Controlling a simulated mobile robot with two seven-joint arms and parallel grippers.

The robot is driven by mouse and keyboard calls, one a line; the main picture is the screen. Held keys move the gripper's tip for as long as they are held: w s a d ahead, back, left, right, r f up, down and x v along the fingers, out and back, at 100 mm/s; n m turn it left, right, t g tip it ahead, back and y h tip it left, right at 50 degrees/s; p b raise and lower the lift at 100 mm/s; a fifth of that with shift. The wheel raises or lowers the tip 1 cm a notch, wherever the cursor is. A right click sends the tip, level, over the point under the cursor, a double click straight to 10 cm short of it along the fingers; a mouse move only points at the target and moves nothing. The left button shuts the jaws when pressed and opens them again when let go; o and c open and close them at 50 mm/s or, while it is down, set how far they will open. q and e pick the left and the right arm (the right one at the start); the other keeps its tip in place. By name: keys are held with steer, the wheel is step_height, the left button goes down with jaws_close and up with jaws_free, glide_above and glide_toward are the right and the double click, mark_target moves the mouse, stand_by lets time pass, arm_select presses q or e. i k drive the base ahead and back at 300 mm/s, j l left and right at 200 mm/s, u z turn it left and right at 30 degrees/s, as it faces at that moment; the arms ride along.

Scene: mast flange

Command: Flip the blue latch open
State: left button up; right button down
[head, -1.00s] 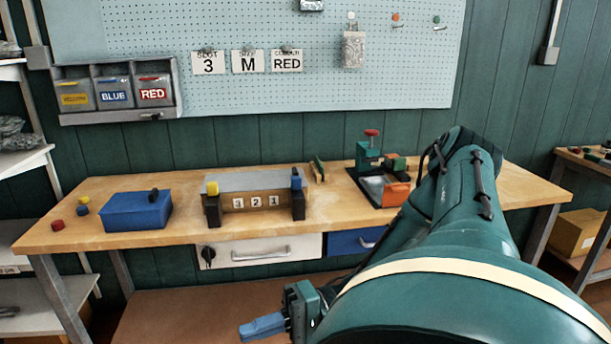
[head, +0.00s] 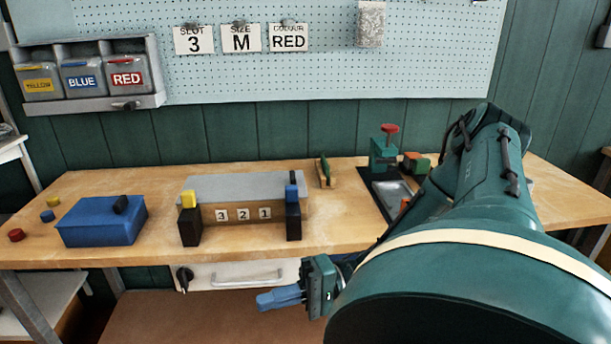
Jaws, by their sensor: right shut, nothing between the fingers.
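The blue latch (head: 292,192) sits at the top of the dark post at the right end of a wooden block (head: 240,214) numbered 3, 2, 1. A yellow latch (head: 189,198) tops the dark post at the left end. My right gripper (head: 272,299) has blue fingers, shut and empty. In the picture it is below the blue latch, in front of the bench's front edge and apart from the latch. My left gripper is not in view.
The wooden bench (head: 345,234) carries a blue box (head: 100,222) on the left and a green press with a red knob (head: 389,129) on the right. A drawer handle (head: 247,277) is under the bench edge. Bench top between block and press is mostly clear.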

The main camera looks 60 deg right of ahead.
mark_target(291, 190)
steer(key=i+l, duration=0.1)
steer(key=l, duration=0.4)
steer(key=i+l, duration=0.1)
steer(key=l, duration=0.4)
steer(key=i+l, duration=0.1)
steer(key=l, duration=0.45)
steer(key=i+l, duration=0.1)
steer(key=l, duration=0.4)
